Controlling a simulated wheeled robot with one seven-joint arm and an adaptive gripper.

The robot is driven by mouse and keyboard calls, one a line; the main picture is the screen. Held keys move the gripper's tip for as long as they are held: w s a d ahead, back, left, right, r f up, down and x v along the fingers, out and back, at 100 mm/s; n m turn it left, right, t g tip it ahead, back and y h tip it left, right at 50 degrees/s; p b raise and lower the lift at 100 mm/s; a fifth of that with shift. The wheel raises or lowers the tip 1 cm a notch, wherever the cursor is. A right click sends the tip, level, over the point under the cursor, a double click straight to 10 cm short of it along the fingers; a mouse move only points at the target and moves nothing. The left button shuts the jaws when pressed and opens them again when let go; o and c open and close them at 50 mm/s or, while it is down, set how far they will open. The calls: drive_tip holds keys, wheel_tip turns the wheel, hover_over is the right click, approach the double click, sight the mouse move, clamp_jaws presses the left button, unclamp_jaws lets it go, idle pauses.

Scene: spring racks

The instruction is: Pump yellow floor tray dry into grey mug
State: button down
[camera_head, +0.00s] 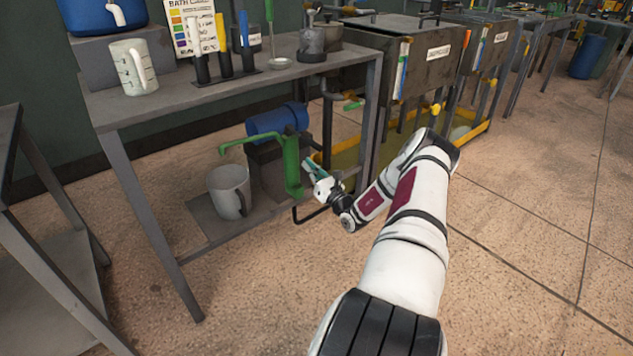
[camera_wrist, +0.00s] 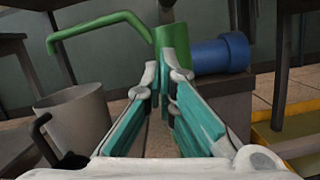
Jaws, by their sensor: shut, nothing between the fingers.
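The grey mug (camera_head: 222,183) stands upright on the low shelf under the bench, below the spout of the green pump (camera_head: 291,165). In the wrist view, the mug (camera_wrist: 78,118) is at left and the pump's spout (camera_wrist: 105,27) arches above it. A black bent bar (camera_head: 312,217) shows at the pump's foot. The yellow floor tray (camera_head: 474,133) lies under the tanks at right, and part of it shows in the wrist view (camera_wrist: 292,143). My gripper (camera_head: 309,166) is shut and empty, close to the pump's right side. Any gap to the pump is unclear.
A blue cylinder (camera_head: 277,121) lies on a dark block behind the pump. The bench top holds a white marked jug (camera_head: 132,68) and several tools. Bench legs (camera_head: 150,215) bound the shelf. Open floor (camera_head: 540,230) lies at right.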

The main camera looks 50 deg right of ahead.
sight(313, 144)
drive_tip(key=shift+s+d+r, duration=0.15)
drive_tip(key=shift+d+r, duration=0.05)
drive_tip(key=shift+r, duration=0.7)
drive_tip(key=shift+s+d+r, duration=0.1)
drive_tip(key=shift+d+r, duration=0.05)
drive_tip(key=shift+r, duration=0.7)
drive_tip(key=shift+s+r+g+y+p, duration=0.2)
drive_tip(key=shift+r+g+p, duration=0.45)
drive_tip(key=shift+r+p, duration=1.15)
drive_tip(key=shift+s+r+g+y+p, duration=0.15)
drive_tip(key=shift+r+g+p, duration=0.65)
drive_tip(key=shift+p, duration=1.8)
drive_tip(key=shift+r, duration=0.15)
